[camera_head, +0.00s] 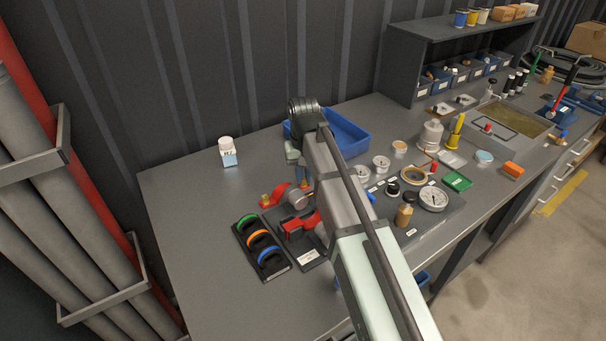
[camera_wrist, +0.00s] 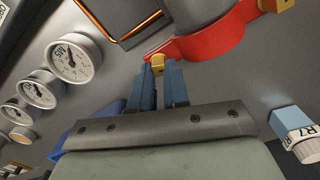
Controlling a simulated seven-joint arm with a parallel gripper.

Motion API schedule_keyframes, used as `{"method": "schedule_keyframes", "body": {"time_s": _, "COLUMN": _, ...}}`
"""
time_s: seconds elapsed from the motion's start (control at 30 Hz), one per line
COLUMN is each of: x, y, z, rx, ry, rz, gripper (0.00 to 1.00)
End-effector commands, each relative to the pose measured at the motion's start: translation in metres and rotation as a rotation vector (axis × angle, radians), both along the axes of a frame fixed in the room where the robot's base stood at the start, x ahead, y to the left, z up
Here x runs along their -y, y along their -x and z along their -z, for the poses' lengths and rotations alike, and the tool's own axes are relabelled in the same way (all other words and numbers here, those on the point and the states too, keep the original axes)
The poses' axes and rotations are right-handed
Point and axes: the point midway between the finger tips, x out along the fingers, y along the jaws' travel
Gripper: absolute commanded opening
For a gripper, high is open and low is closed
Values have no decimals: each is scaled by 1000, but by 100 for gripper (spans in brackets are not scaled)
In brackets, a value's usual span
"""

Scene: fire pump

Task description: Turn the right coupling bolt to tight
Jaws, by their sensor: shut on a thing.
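A red coupling clamp (camera_head: 278,192) sits around a grey pipe body (camera_head: 297,199) on the bench and also shows in the wrist view (camera_wrist: 205,45). Its left brass bolt (camera_head: 265,199) stands free in the head view; a brass lug shows at the wrist view's top right (camera_wrist: 275,5). My gripper (camera_wrist: 159,70) has its blue fingers shut on the right coupling bolt (camera_wrist: 157,62), whose yellow top shows between the tips. In the head view my gripper (camera_head: 304,184) is mostly hidden by my arm. How tight the bolt is cannot be seen.
A blue tray (camera_head: 350,133) lies behind my arm. A white-capped bottle (camera_head: 228,152) stands to the left. A black holder (camera_head: 254,262) with green, orange and blue rings lies in front.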

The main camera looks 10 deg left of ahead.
Motion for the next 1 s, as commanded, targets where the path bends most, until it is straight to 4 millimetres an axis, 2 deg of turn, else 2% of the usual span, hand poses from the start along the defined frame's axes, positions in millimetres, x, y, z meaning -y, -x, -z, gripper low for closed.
{"method": "schedule_keyframes", "body": {"time_s": 0.5, "x": 2, "y": 0, "z": 0, "rx": 0, "ry": 0, "rz": 404, "gripper": 0}}
{"method": "schedule_keyframes", "body": {"time_s": 1.0, "x": 3, "y": 0, "z": 0, "rx": 0, "ry": 0, "rz": 530, "gripper": 0}}
